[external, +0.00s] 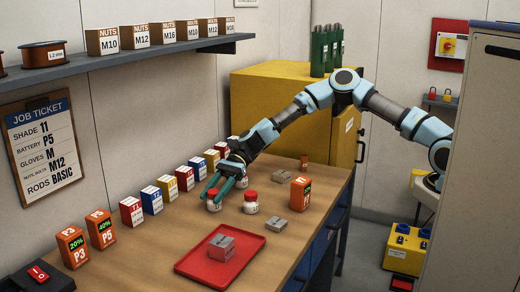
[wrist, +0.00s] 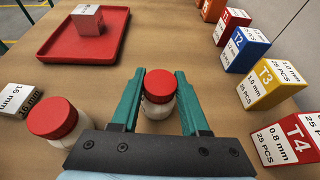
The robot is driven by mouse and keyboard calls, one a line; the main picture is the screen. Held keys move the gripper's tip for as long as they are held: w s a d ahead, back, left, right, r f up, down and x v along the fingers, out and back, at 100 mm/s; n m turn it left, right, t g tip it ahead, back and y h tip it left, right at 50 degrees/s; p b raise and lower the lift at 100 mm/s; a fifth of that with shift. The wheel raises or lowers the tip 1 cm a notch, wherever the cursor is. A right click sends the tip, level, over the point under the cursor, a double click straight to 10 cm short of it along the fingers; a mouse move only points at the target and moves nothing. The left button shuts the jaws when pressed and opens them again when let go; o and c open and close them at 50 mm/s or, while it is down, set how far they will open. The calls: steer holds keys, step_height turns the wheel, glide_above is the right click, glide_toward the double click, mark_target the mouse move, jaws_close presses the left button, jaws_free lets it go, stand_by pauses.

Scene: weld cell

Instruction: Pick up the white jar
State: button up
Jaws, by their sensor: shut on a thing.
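A white jar with a red lid (wrist: 159,88) stands between the two teal fingers of my gripper (wrist: 158,85) in the wrist view. The gripper is shut on this jar, with a finger on each side. The held jar (external: 213,205) also shows in the external view, partly hidden by the fingers, low at the wooden bench; I cannot tell whether it touches the bench. A second white jar with a red lid (external: 250,203) stands just to the right of it. The second jar (wrist: 54,120) is at the left of my gripper in the wrist view.
A red tray (external: 190,265) holds a grey block (external: 221,248). Several coloured boxes, such as the T4 box (wrist: 287,140), line the wall side. Orange battery P5 (external: 101,229) and another orange battery (external: 300,194) stand on the bench. Grey blocks lie near the right side.

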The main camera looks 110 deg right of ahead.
jaws_close()
